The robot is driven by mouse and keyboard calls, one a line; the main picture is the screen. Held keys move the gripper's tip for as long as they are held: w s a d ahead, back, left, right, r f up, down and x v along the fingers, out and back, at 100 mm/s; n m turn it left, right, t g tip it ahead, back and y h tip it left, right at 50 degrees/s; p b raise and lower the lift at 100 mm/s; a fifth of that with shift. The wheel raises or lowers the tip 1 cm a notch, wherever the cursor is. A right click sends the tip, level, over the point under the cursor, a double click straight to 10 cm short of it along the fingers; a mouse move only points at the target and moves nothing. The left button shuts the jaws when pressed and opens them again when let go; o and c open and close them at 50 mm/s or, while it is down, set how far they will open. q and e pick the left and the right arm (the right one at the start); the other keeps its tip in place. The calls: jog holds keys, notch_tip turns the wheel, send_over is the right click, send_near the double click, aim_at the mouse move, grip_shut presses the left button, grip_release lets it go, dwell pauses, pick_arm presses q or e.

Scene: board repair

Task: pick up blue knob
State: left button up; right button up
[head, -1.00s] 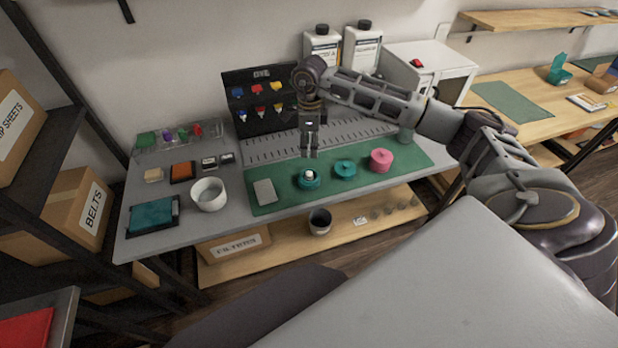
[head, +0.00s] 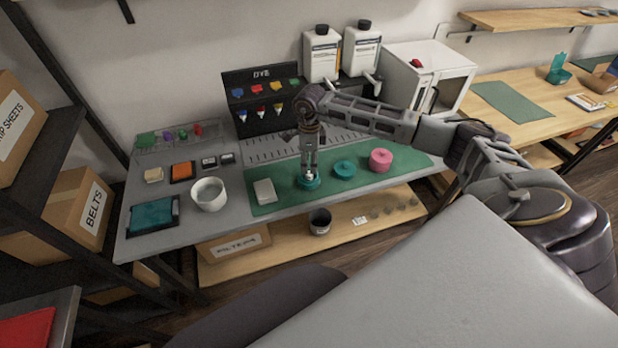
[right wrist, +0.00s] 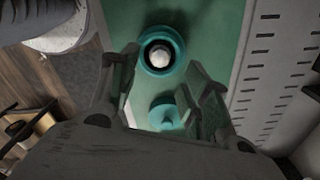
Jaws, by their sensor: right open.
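My right gripper (head: 309,170) points down just above a teal ring-shaped piece (head: 308,182) with a white ball in its dark centre, on the green mat (head: 408,164). The gripper is open and seems to hold nothing. In the right wrist view its fingers (right wrist: 155,82) are apart, with the ring piece (right wrist: 176,36) just beyond them and a second teal round piece (right wrist: 167,117) between them, lower down. That second piece also shows in the head view (head: 345,169). Small blue pieces (head: 238,93) hang on the black rack; I cannot tell which thing is the blue knob. My left gripper is out of view.
A pink round piece (head: 381,160) stands right of the teal ones. A pale block (head: 265,191) and a white bowl (head: 208,194) lie left. The slotted grey strip (head: 260,153) and black rack (head: 262,129) stand behind. White bottles (head: 321,54) are at the back.

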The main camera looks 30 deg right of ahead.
aim_at(309, 177)
jog(key=shift+s+f, duration=0.1)
jog(key=shift+f, duration=0.65)
notch_tip(309, 177, down, 3)
jog(key=shift+r+p, duration=0.15)
jog(key=shift+p, duration=0.15)
jog(key=shift+f, duration=0.5)
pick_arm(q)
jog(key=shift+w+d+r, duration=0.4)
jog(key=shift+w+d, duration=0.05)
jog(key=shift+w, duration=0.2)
pick_arm(e)
jog(key=shift+s, duration=0.1)
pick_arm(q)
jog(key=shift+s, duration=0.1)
pick_arm(e)
jog(key=shift+c, duration=0.3)
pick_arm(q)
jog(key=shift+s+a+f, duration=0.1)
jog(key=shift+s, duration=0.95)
pick_arm(e)
jog(key=shift+s, duration=0.1)
jog(key=c, duration=0.9)
